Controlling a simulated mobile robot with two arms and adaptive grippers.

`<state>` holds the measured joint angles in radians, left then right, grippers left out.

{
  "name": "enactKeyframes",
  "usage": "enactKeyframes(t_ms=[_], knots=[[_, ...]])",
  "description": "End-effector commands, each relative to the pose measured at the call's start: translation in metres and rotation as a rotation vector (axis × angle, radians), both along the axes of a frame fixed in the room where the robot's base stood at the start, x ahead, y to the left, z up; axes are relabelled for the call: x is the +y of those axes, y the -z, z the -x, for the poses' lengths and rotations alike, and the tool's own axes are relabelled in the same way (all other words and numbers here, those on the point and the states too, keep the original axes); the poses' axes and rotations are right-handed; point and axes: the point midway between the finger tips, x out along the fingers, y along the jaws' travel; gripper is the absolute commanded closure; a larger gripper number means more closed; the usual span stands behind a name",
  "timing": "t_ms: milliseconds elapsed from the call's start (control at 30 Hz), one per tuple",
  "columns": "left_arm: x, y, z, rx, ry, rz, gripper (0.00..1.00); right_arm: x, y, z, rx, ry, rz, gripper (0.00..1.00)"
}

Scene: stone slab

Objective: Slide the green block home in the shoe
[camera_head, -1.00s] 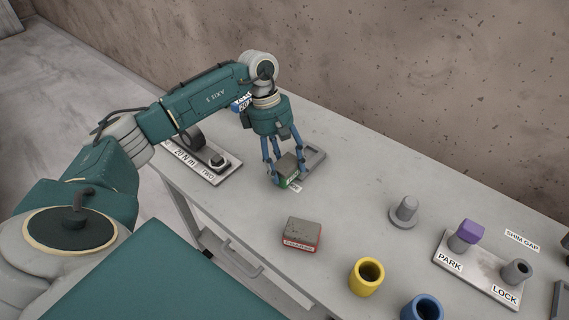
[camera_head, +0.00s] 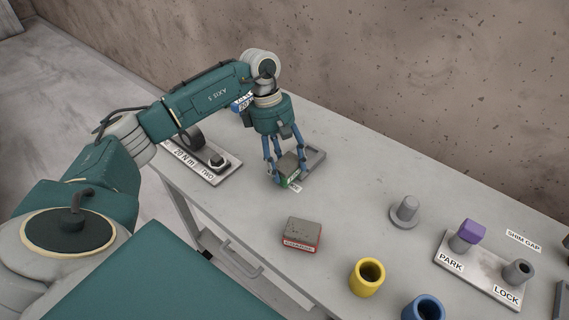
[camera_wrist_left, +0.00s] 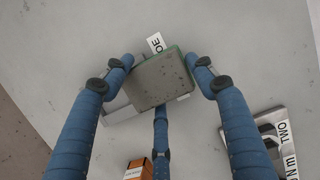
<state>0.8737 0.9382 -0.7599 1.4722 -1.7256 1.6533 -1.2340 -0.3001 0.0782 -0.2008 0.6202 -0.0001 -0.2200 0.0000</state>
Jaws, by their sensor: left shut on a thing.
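The green block (camera_head: 289,166) has a speckled grey top and a green lower edge. My left gripper (camera_head: 285,168) is shut on it, with fingers on its opposite sides. In the left wrist view the block (camera_wrist_left: 160,80) lies between the fingertips (camera_wrist_left: 164,80), slightly turned. The shoe (camera_head: 317,158) is a grey rimmed tray, and the block covers its near part while the far end shows bare. A strip of the shoe (camera_wrist_left: 116,104) also shows beside the block in the wrist view. I cannot tell whether the block is fully seated. My right gripper is not in view.
A red-edged grey block (camera_head: 301,235) sits in front of the shoe. A labelled plate (camera_head: 205,162) is to the left. Yellow (camera_head: 367,277) and blue (camera_head: 423,308) cups and the PARK/LOCK plate (camera_head: 482,272) stand to the right. Bare slab lies between.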

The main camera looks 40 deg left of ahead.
Motion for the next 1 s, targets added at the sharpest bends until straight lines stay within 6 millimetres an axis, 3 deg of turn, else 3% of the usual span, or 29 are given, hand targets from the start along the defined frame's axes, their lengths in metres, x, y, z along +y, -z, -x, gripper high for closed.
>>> enactKeyframes(t_ms=[1000], knots=[[-0.002,-0.001,-0.018,-0.001,0.001,0.0,0.79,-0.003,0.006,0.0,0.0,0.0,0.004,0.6]])
